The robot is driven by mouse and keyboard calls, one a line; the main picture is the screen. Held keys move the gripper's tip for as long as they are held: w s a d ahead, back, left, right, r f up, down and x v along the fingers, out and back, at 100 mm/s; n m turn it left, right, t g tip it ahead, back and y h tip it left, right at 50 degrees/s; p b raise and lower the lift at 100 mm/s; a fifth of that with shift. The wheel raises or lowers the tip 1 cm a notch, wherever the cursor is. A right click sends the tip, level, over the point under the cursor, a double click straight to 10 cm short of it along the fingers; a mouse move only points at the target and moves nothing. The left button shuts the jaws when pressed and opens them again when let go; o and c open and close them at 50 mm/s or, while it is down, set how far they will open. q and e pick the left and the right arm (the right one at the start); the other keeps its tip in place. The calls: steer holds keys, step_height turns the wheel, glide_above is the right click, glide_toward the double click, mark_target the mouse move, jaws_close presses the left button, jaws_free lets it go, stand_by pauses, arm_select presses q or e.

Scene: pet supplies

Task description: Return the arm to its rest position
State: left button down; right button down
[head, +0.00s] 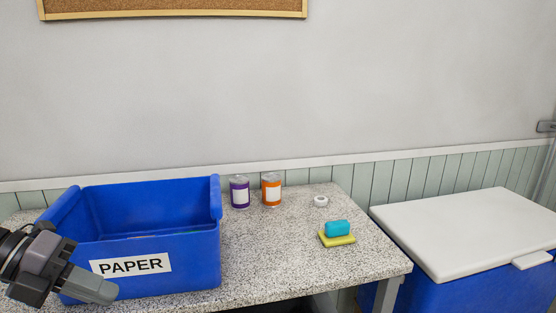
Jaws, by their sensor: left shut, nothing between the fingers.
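My left gripper (92,287) shows at the lower left, in front of the blue bin labelled PAPER (190,262). Its fingers are shut with nothing between them, and they point to the right and slightly down. It covers the bin's lower left front. My right gripper is not in the head view.
The speckled table (285,255) bears the bin, a purple can (239,193), an orange can (271,190), a small white round item (321,201), and a blue block (337,228) on a yellow sponge-like piece (338,240). A white-lidded blue chest (465,228) stands at right.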

arm_select(q)
steer(key=s+a+f+n+t+y, duration=0.1)
steer(key=a+f+n+t+y, duration=0.1)
steer(key=f+n+t, duration=0.6)
steer(key=a+f+n+t+y, duration=0.2)
steer(key=a+f+n+t, duration=0.1)
steer(key=f+n, duration=0.8)
steer(key=s+d+f+n+g+y, duration=0.1)
steer(key=s+d+f+n+g, duration=0.1)
steer(key=s+d+f+n, duration=0.3)
steer(key=s+d+f+n+g+y+b, duration=0.1)
steer(key=s+d+f+n+g+y, duration=0.1)
steer(key=s+d+f+n, duration=0.3)
steer(key=d+f+n, duration=0.1)
steer(key=d+f, duration=0.3)
steer(key=f, duration=0.1)
steer(key=shift+d+f+y, duration=0.3)
steer(key=shift+f, duration=0.1)
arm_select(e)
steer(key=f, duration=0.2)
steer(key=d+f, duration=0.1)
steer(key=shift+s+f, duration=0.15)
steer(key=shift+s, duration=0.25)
